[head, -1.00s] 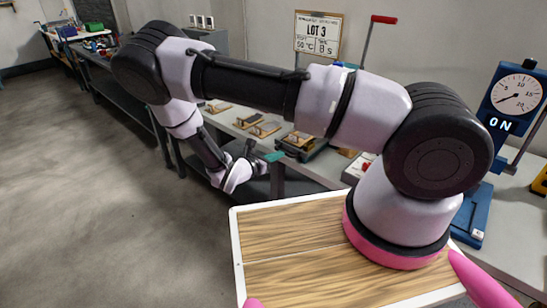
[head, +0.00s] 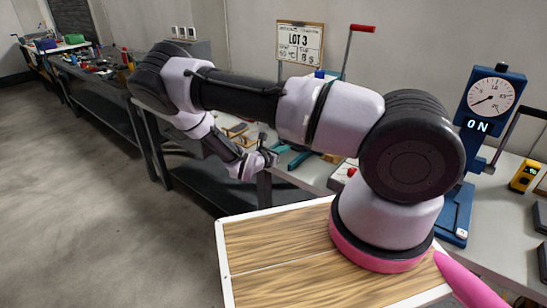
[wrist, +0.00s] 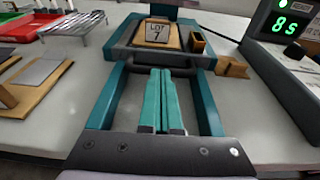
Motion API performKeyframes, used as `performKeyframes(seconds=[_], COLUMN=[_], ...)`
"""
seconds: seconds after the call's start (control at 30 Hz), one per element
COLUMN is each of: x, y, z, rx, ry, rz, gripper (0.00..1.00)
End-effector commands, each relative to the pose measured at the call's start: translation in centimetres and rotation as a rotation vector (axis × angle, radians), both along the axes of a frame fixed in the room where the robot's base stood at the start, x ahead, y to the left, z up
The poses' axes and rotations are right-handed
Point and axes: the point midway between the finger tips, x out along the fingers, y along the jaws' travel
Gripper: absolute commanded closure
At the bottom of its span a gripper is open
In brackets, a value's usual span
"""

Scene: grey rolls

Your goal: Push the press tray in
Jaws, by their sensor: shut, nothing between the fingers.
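In the wrist view the press tray (wrist: 125,57) is a dark tray with a bar across its front, between the teal rails (wrist: 103,97) of the press. It carries a wooden board (wrist: 142,39) with a small "LOT 7" card (wrist: 158,31). My gripper (wrist: 167,71) has its teal fingers shut and empty. It points at the middle of the tray's front bar, between the rails. I cannot tell whether the tips touch the bar. In the head view my gripper (head: 264,153) is small, at the bench's front edge beside the teal rails (head: 297,158); my arm hides most of the press.
A box with a green "8s" display (wrist: 287,25) stands right of the press, with a small wooden block (wrist: 232,67) beside the rail. At left are a wire rack (wrist: 72,27), a red tray and wood-and-metal plates (wrist: 38,75). A blue gauge press (head: 460,205) stands at far right.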

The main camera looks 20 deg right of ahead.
Motion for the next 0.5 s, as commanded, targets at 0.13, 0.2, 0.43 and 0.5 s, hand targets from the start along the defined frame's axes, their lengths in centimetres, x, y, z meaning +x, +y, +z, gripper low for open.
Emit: performKeyframes(seconds=[0.13,0.2,0.43,0.5], x=[1.6,2.1,3.0,3.2], y=[-2.2,-2.9,-4.2,-4.4], z=[0.0,0.0,0.0,0.0], rx=[-0.001,-0.002,0.0,0.0], ry=[0.0,-0.001,0.0,0.0], rz=[-0.002,-0.001,0.0,0.0], gripper=[1.0,1.0,1.0,1.0])
